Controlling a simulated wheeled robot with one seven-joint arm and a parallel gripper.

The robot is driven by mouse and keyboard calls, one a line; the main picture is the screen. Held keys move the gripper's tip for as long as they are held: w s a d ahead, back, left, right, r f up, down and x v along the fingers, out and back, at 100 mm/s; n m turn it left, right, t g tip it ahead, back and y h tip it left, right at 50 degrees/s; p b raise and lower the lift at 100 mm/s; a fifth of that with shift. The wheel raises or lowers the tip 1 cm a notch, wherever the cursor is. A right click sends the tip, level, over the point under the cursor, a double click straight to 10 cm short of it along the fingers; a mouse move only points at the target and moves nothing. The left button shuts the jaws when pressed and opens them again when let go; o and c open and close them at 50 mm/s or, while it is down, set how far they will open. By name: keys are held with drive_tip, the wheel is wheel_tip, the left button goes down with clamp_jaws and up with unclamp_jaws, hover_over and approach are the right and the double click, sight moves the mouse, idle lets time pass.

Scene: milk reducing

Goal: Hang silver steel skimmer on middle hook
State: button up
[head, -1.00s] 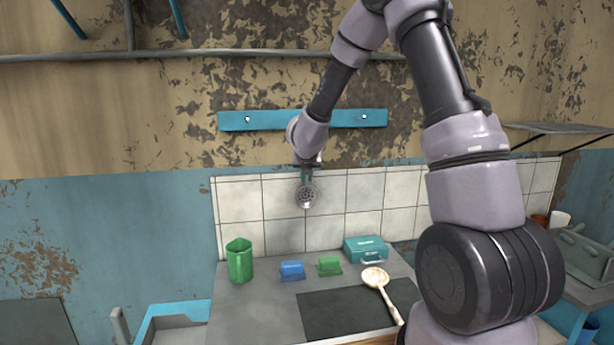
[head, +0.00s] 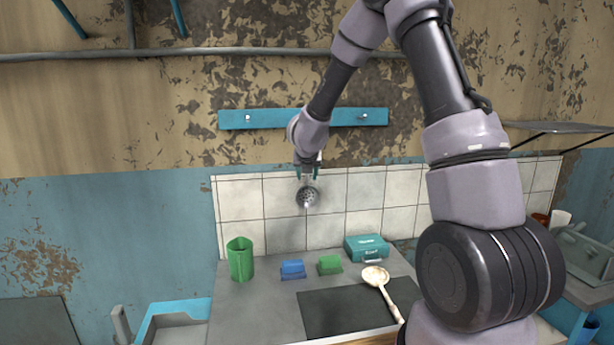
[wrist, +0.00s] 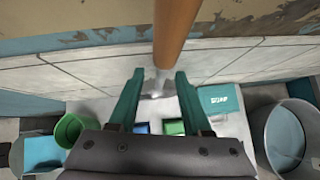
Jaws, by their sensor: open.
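The silver steel skimmer (head: 307,197) hangs head down in front of the white tiles, below the blue hook rail (head: 232,120). Its brown handle (wrist: 176,32) runs up in the wrist view, with the steel neck between my fingers. My gripper (head: 307,173) is open around the skimmer, one finger on each side with gaps visible in the wrist view (wrist: 155,90). The rail's left hook (head: 248,118) and right hook (head: 362,118) show bare. My arm covers the rail's middle, so the middle hook and the handle's top contact are hidden.
Below on the counter stand a green mug (head: 240,260), a blue block (head: 292,269), a green block (head: 330,265) and a teal box (head: 367,248). A pale ladle (head: 375,277) lies by the dark panel (head: 340,313). The wall is close behind the skimmer.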

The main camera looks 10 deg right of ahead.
drive_tip(key=s+a+r+n+t+y, duration=0.1)
drive_tip(key=s+r+n+y, duration=0.2)
drive_tip(key=s+r+n, duration=0.7)
drive_tip(key=s+a+r+n+t+y, duration=0.1)
drive_tip(key=s+r+n+y, duration=0.2)
drive_tip(key=s+r+n, duration=0.8)
drive_tip(key=s+d+n+g+h, duration=0.1)
drive_tip(key=s+d+n+g, duration=0.1)
drive_tip(key=s+d+n, duration=0.2)
drive_tip(key=s+d+n+g+h, duration=0.1)
drive_tip(key=s+d+n, duration=0.2)
drive_tip(key=s+n, duration=0.6)
drive_tip(key=s, duration=0.3)
drive_tip(key=shift+s+d+f+g, duration=0.25)
drive_tip(key=shift+d+f+g, duration=0.05)
drive_tip(key=shift+d+g, duration=0.1)
